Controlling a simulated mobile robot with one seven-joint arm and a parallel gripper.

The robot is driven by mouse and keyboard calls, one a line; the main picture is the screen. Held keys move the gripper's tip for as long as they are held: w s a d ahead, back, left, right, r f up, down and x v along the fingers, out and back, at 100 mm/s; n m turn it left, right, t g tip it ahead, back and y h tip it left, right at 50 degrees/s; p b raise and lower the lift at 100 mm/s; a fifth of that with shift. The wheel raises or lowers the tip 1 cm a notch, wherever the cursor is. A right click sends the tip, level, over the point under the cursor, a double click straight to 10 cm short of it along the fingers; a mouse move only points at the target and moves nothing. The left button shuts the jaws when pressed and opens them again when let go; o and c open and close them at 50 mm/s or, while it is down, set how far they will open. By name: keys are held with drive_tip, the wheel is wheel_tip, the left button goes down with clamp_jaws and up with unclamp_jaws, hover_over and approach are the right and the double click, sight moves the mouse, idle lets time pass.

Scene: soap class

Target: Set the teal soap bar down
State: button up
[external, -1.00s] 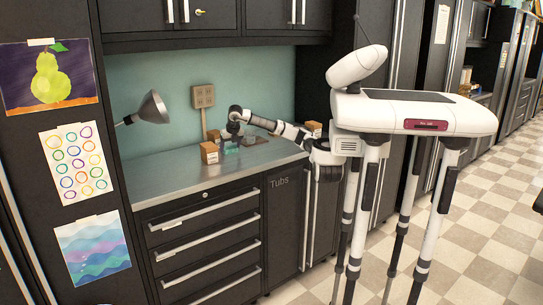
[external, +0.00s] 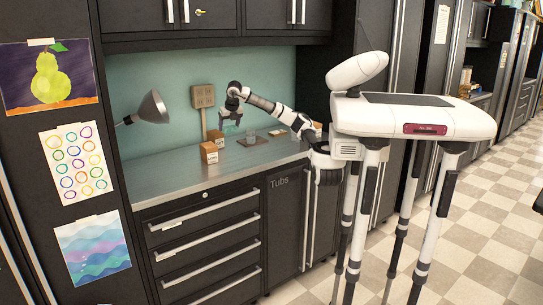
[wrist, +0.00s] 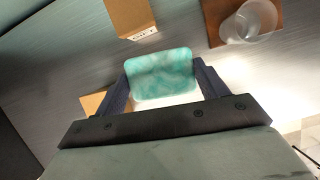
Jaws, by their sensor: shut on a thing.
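The teal soap bar (wrist: 160,75), marbled with paler patches, sits between the fingers of my gripper (wrist: 161,66) in the wrist view. My gripper is shut on it, one finger at each side. In the external view my gripper (external: 231,119) hangs above the counter near its back, with the teal bar small and hard to make out between the fingers. The bar is held up, clear of the counter. A white patch shows just below the bar in the wrist view; I cannot tell what it is.
The metal counter (external: 175,175) has free room at its front and left. Cardboard boxes stand on it, one nearer (external: 209,153). A clear glass (wrist: 250,20) stands on a brown square (wrist: 214,25). A grey lamp (external: 150,108) is at the left.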

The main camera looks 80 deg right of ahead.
sight(230, 127)
wheel_tip(230, 127, up, 9)
drive_tip(key=shift+f, duration=0.2)
drive_tip(key=shift+d+r, duration=0.1)
drive_tip(key=shift+d, duration=0.1)
drive_tip(key=s+d+f+m+g+p, duration=0.15)
drive_tip(key=s+d+p, duration=0.35)
drive_tip(key=d, duration=0.9)
drive_tip(key=s+d+f+m+p, duration=0.3)
drive_tip(key=s+d, duration=0.4)
drive_tip(key=d, duration=0.7)
drive_tip(key=s+d+f+m+g+p, duration=0.1)
drive_tip(key=s+d+f+p, duration=0.2)
drive_tip(key=s+d, duration=0.5)
drive_tip(key=s+d+f+m+p, duration=0.2)
drive_tip(key=s+d+f+p, duration=0.15)
drive_tip(key=s+d, duration=0.45)
drive_tip(key=shift+h, duration=0.5)
drive_tip(key=shift+s+a+f+p, duration=0.4)
drive_tip(key=shift+s+f, duration=0.15)
drive_tip(key=shift+f, duration=0.9)
drive_tip(key=shift+s+a+f+p, duration=0.35)
drive_tip(key=shift+s+f, duration=0.15)
drive_tip(key=shift+f, duration=1)
drive_tip(key=shift+s+a+f+p, duration=0.4)
drive_tip(key=shift+s+f, duration=0.15)
drive_tip(key=shift+f, duration=0.9)
